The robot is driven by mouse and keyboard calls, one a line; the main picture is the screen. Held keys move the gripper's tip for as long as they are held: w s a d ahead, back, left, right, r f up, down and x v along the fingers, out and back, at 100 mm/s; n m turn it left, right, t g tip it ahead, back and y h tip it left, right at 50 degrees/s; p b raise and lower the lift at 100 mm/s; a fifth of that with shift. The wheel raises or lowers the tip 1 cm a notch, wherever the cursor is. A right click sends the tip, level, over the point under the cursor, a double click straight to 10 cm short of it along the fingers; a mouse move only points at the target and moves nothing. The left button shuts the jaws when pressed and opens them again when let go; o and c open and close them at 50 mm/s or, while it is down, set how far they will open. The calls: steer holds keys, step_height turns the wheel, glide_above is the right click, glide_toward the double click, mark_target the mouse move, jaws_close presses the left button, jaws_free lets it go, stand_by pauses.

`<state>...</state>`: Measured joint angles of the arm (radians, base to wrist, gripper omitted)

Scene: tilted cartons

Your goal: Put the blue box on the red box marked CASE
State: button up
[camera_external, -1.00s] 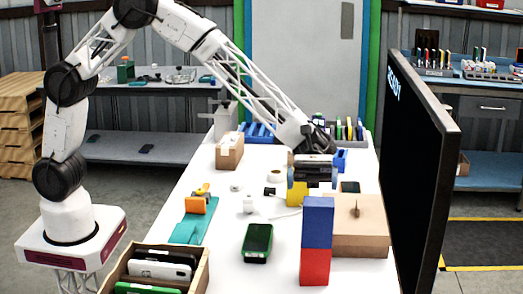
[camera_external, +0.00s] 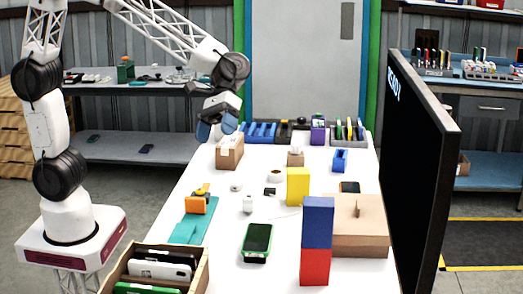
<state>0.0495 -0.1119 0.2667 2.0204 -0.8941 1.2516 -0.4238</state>
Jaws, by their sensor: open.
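The blue box (camera_external: 318,222) stands upright directly on top of the red box (camera_external: 315,266), near the front right of the white table. The two look lined up, with their sides nearly flush. No CASE marking can be read on the red box from this view. My gripper (camera_external: 216,130) is open, raised at the back left of the table, just above or in front of a small brown carton. It is far from the blue and red boxes and touches neither.
A yellow box (camera_external: 297,187) stands just behind the blue box. A large brown carton (camera_external: 360,226) sits right of the stack, beside a tall black screen (camera_external: 421,165). A small brown carton (camera_external: 229,154) is below my gripper. A green device (camera_external: 257,243) lies left of the stack.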

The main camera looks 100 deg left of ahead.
steer(key=s+a+m+t+y, duration=0.1)
steer(key=s+a+m+y, duration=0.2)
steer(key=s, duration=0.6)
steer(key=s+a+f+m+t+y, duration=0.1)
steer(key=s+a+m+y, duration=0.2)
steer(key=s+a, duration=0.4)
steer(key=s+a+m+t+y, duration=0.2)
steer(key=s+a, duration=0.3)
steer(key=s, duration=0.7)
steer(key=shift+s+a+f+m+y, duration=0.2)
steer(key=shift+s+a+m+y, duration=0.15)
steer(key=shift+m+y, duration=0.35)
